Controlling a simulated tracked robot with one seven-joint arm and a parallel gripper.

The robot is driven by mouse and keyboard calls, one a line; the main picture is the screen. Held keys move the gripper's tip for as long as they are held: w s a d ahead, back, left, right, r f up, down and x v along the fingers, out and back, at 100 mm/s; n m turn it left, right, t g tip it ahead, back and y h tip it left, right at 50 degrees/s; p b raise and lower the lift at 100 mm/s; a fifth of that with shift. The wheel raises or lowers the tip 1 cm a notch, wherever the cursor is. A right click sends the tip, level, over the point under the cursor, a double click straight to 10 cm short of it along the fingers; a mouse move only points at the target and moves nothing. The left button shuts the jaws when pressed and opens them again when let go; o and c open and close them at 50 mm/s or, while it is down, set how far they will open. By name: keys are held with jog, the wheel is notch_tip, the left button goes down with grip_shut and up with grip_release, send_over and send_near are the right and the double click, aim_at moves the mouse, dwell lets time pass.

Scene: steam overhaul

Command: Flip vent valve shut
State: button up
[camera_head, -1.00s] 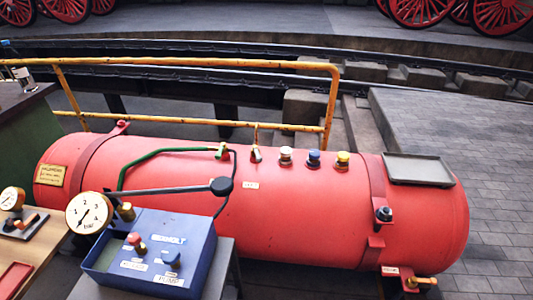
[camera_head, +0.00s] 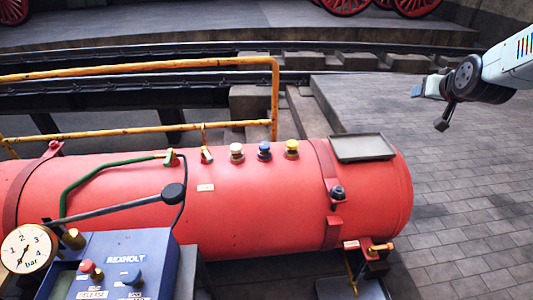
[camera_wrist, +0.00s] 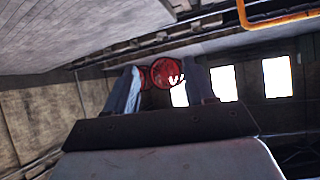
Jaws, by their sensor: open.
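The red boiler tank (camera_head: 250,205) lies lengthwise across the body camera view. At its lower right end sits a small valve with a brass-yellow handle (camera_head: 381,247) and a label beside it; I cannot read the label. Another small valve (camera_head: 170,157) sits on top, at the end of the green pipe. I cannot tell which one is the vent valve. My gripper (camera_head: 428,88) is at the upper right, over the paving, well apart from the tank. In the wrist view my gripper (camera_wrist: 162,88) is open, with nothing between its fingers.
White, blue and yellow knobs (camera_head: 264,151) and a grey tray (camera_head: 363,148) are on top of the tank. A blue pump box (camera_head: 125,262) with a gauge (camera_head: 28,248) stands in front. A yellow railing (camera_head: 140,74) runs behind. The paving at right is clear.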

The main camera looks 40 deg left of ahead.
jog(key=a+f+n+y, duration=0.1)
jog(key=a+f, duration=0.3)
jog(key=a, duration=0.4)
jog(key=a+f+n+y, duration=0.1)
jog(key=a+f, duration=0.2)
jog(key=a, duration=0.5)
jog(key=n+g+y, duration=0.6)
jog(key=n+y, duration=0.4)
send_near(210, 159)
jog(key=x, duration=0.7)
jog(key=f+x, duration=0.1)
jog(key=x, duration=0.3)
jog(key=shift+w, duration=0.1)
jog(key=shift+c, duration=0.3)
grip_shut()
